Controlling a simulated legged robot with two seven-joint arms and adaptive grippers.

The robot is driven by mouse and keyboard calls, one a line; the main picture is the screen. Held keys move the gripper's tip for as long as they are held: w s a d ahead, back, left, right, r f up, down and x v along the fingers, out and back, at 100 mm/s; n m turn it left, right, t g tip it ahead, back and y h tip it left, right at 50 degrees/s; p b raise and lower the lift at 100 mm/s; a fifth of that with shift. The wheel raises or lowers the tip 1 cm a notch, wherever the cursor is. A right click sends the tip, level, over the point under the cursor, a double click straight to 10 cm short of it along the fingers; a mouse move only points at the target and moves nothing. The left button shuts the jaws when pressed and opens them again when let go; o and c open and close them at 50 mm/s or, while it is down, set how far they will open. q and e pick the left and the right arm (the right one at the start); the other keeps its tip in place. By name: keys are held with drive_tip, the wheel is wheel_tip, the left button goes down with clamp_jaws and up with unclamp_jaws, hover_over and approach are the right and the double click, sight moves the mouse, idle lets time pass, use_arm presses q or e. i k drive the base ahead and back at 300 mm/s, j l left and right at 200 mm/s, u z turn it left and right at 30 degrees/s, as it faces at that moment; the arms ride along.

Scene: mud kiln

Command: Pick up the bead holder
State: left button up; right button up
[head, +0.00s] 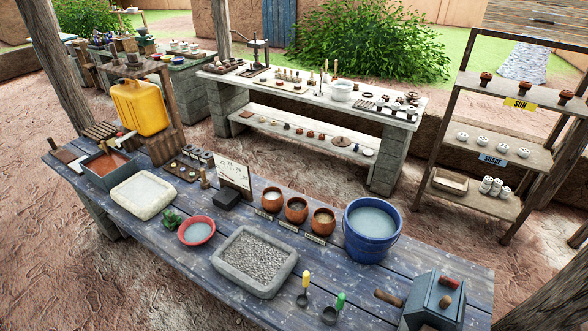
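I cannot tell for sure which thing is the bead holder. Small wooden racks or boards with little pieces on them (289,79) lie on the pale far table. A dark tray with small round pieces (187,170) lies on the near blue table, and small whitish, dark-spotted pieces (482,142) stand on the shelf labelled SHADE. They are too small to make out in detail. Neither of my grippers shows in the head view.
The far table (340,102) and a wooden shelf rack (477,110) stand behind. Bare earth (330,185) lies between them.

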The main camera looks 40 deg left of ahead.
sight(170, 219)
drive_tip(key=u, duration=2.55)
